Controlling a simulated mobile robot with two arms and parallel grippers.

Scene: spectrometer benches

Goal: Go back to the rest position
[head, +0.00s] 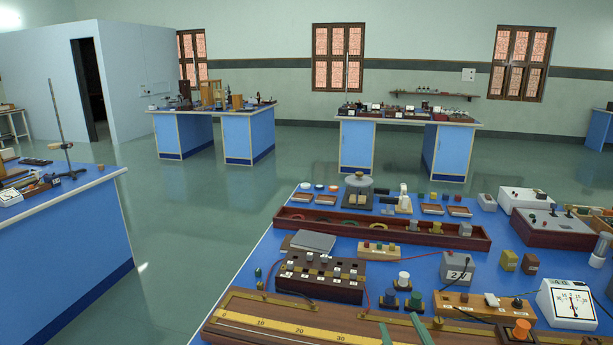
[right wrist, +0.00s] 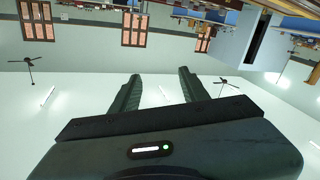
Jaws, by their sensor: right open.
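My right gripper shows at the bottom edge of the head view (head: 403,334) as two green fingertips over the front of the blue bench (head: 232,292). In the right wrist view its two dark fingers (right wrist: 160,78) stand apart with nothing between them. That view looks out on the ceiling and far wall, upside down. My left gripper is not in view.
The near bench holds a wooden metre bridge (head: 275,318), a dark resistance box (head: 322,277), a long tray (head: 350,229) and a white meter (head: 570,304). Another blue bench (head: 70,235) stands at the left. Open green floor (head: 185,235) lies between them.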

